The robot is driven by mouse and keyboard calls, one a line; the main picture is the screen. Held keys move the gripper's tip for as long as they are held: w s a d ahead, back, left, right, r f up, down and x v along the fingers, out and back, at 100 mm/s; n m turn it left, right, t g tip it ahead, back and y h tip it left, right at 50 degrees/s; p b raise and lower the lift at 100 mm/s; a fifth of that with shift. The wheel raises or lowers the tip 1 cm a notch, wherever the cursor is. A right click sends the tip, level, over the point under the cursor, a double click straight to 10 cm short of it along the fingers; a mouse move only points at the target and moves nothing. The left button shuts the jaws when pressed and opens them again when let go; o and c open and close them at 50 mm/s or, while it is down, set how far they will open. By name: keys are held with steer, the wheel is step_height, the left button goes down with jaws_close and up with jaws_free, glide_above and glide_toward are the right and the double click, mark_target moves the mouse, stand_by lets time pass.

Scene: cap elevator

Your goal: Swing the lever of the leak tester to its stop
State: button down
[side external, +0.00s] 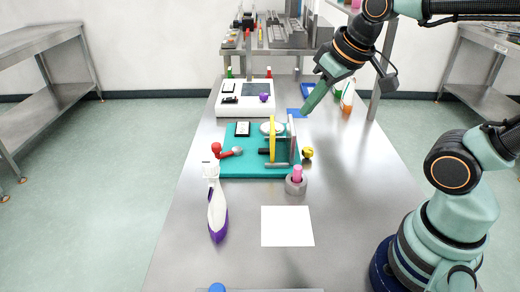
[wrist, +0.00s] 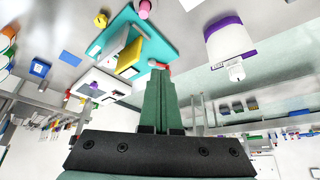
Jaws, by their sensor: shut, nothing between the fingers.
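The leak tester stands on a teal base plate (side external: 205,168) in the middle of the table. A short lever with a red ball knob (side external: 216,148) sticks out at its left, beside a grey round part (side external: 238,150). A yellow upright piece (side external: 272,138) and a grey upright plate (side external: 291,140) stand on the right half, with a yellow knob (side external: 307,153) beyond. My gripper (side external: 304,112) is shut and empty, in the air behind and right of the tester, apart from the lever. In the wrist view, its closed fingers (wrist: 158,78) partly hide the teal plate (wrist: 172,36) and a red part.
A pink piece in a grey holder (side external: 297,187), a white sheet (side external: 287,227) and a white-and-purple bottle (side external: 217,210) lie in front. A white tray (side external: 229,107) with a purple item is behind. Blue and orange items stand back right.

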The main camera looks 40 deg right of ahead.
steer(key=w+a+f+n+g, duration=0.1)
steer(key=w+a, duration=0.1)
steer(key=w, duration=0.9)
steer(key=w+a+f, duration=0.1)
steer(key=w, duration=1.1)
steer(key=shift+g, duration=0.4)
steer(key=w+x, duration=0.1)
steer(key=x, duration=0.6)
steer(key=w+a+r+x, duration=0.1)
steer(key=x, duration=0.5)
steer(key=w+a+x, duration=0.1)
steer(key=w+x, duration=0.1)
steer(key=x, duration=0.5)
steer(key=shift+w+a+f, duration=0.1)
steer(key=shift+w+a, duration=0.05)
steer(key=shift+a, duration=0.1)
steer(key=shift+s+d, duration=0.15)
steer(key=shift+s, duration=0.85)
steer(key=shift+s+d, duration=0.1)
steer(key=shift+s, duration=0.9)
